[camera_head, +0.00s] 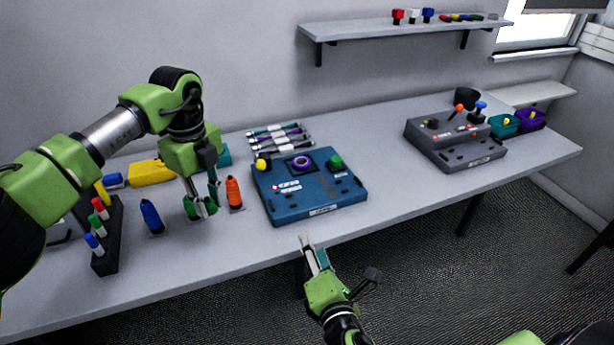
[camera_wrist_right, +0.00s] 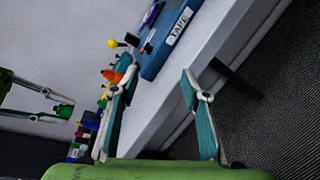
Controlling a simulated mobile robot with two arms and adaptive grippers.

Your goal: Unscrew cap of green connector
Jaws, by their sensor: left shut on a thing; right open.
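The green connector (camera_head: 190,208) stands between the blue connector (camera_head: 151,217) and the orange connector (camera_head: 234,193) near the table's front edge. My left gripper (camera_head: 203,207) points down and is shut on the green connector, and its fingers hide part of it. In the right wrist view the green connector (camera_wrist_right: 63,110) shows at the left, at the tips of my left gripper's fingers. My right gripper (camera_head: 308,241) is in front of the table edge, apart from the connector. In its wrist view the right gripper (camera_wrist_right: 160,70) has its teal-padded fingers spread, with nothing between them.
A blue box (camera_head: 330,195) with a yellow, a purple and a green part stands to the right of the connectors. A dark rack (camera_head: 107,255) with coloured markers is at the left. A grey box (camera_head: 455,150) and small bins are further right. The table (camera_head: 400,195) is clear between the boxes.

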